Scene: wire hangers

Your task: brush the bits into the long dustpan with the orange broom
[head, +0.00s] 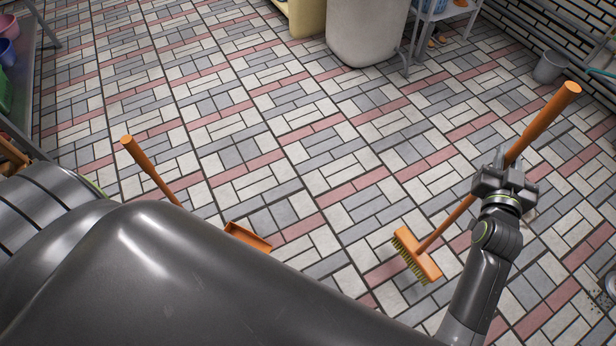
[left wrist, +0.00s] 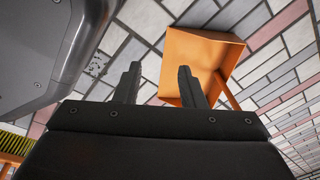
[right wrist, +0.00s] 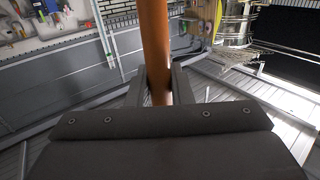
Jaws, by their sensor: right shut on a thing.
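My right gripper (head: 505,182) is shut on the handle of the orange broom (head: 418,256). The handle slants down to the left, and the broom's head with its yellowish bristles is low over or on the floor; contact is unclear. The orange handle between the fingers also shows in the right wrist view (right wrist: 154,50). The long dustpan (head: 248,237) is on the floor left of the broom, its handle (head: 150,168) rising up-left, partly hidden by my left arm. My left gripper (left wrist: 158,82) is open and empty, beside the dustpan (left wrist: 200,55). Small dark specks, perhaps bits (head: 597,300), lie at far right.
The tiled floor (head: 300,150) is clear in the middle. A large pale bin (head: 365,35) stands at the back, with a white rack (head: 440,12) beside it. A grey bucket (head: 549,66) stands at back right. Shelving with coloured tubs (head: 8,50) is at the left.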

